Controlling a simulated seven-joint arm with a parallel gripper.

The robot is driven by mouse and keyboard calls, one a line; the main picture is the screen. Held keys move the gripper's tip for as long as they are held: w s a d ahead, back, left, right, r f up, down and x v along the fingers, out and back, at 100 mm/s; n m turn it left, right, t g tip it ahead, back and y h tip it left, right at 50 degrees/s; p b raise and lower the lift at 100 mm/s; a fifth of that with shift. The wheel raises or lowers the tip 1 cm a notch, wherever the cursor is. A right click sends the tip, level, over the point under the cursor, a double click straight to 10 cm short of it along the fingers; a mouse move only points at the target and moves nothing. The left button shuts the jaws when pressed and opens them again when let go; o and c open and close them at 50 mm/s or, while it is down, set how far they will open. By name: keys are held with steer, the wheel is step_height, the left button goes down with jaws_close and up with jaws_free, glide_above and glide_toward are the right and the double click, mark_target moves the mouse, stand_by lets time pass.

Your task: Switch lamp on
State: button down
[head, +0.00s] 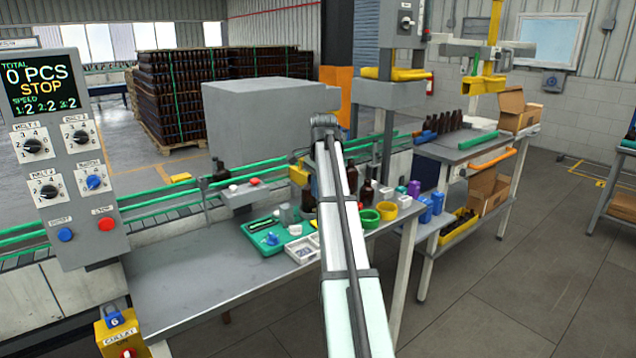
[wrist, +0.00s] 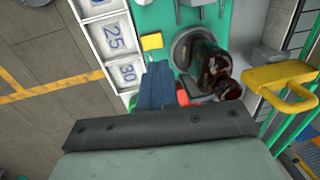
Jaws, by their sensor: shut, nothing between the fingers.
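The control panel (head: 85,130) stands at the left in the head view. It carries several black rotary knobs, a blue-centred knob (head: 94,183), a blue button (head: 65,235) and a red button (head: 106,224). An amber bottle (wrist: 205,68) is right of the fingertips. In the head view my arm hides the gripper; the panel is well left of the arm.
The grey bench (head: 190,285) holds a green tray (head: 262,232), a white numbered tray (head: 300,249), caps and bottles. A conveyor with green rails (head: 150,202) runs behind it. A yellow bracket (wrist: 280,80) is right of the bottle. The bench's left half is clear.

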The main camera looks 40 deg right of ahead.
mark_target(314, 221)
steer(key=f, duration=0.3)
steer(key=w+f, duration=0.1)
steer(key=f, duration=0.5)
steer(key=shift+w, duration=0.15)
steer(key=shift+w+f, duration=0.1)
steer(key=shift+f, duration=0.05)
steer(key=shift+s, duration=0.2)
steer(key=shift+s, duration=0.65)
steer(key=shift+r, duration=0.25)
step_height(314, 221, up, 14)
steer(key=s, duration=0.2)
steer(key=shift+f, duration=0.15)
stand_by(0.3)
